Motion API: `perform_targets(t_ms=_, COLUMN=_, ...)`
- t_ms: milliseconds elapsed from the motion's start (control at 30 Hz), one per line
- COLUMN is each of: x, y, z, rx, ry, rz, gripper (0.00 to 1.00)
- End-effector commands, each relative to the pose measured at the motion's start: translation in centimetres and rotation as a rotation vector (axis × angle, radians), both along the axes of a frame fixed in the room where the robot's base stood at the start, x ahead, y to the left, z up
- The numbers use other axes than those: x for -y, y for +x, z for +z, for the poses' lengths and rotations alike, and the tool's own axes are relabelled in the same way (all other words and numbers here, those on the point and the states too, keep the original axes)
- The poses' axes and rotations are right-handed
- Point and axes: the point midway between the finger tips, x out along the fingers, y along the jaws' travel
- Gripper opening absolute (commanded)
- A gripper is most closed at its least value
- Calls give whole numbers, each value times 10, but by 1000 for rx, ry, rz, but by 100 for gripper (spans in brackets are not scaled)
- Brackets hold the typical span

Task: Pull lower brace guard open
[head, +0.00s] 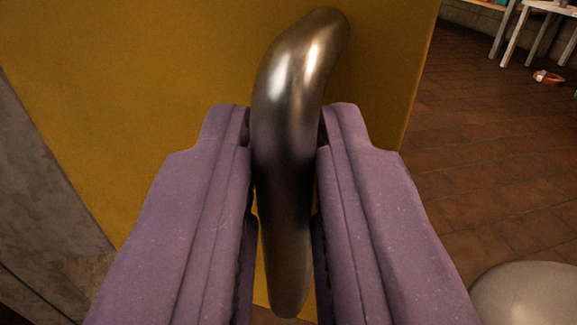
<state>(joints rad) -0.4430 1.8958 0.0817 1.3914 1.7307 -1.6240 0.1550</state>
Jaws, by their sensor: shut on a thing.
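The lower brace guard is a yellow panel (180,70) that fills the upper left and middle of the head view. A dark, shiny metal handle (300,75) curves out from it and runs down the middle of the picture. My gripper (285,150) has purple fingers, one on each side of the handle, and is shut on it. The handle's top bend stands clear above the fingertips. The fingers hide parts of the panel's lower area.
A grey slanted surface (40,190) lies at the left edge beside the panel. Brown floor tiles (480,150) are open to the right. A white table (545,12) and a small reddish object (548,77) are far back at top right. A pale rounded thing (530,295) shows at bottom right.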

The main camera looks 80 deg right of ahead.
Motion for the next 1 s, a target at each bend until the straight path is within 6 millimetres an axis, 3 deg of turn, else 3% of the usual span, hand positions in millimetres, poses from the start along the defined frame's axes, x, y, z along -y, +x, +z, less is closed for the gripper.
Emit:
perform_targets(t_ms=267, x=0, y=3, z=0, rx=6, ry=3, rz=6, gripper=0)
perform_targets(t_ms=300, x=0, y=3, z=0, rx=6, ry=3, rz=6, gripper=21)
perform_targets(t_ms=367, x=0, y=3, z=0, rx=6, ry=3, rz=6, gripper=35)
perform_targets(t_ms=700, x=-5, y=1, z=0, rx=3, ry=1, rz=4, gripper=35)
perform_targets(t_ms=1000, x=-55, y=-13, z=1, rx=4, ry=2, rz=5, gripper=35)
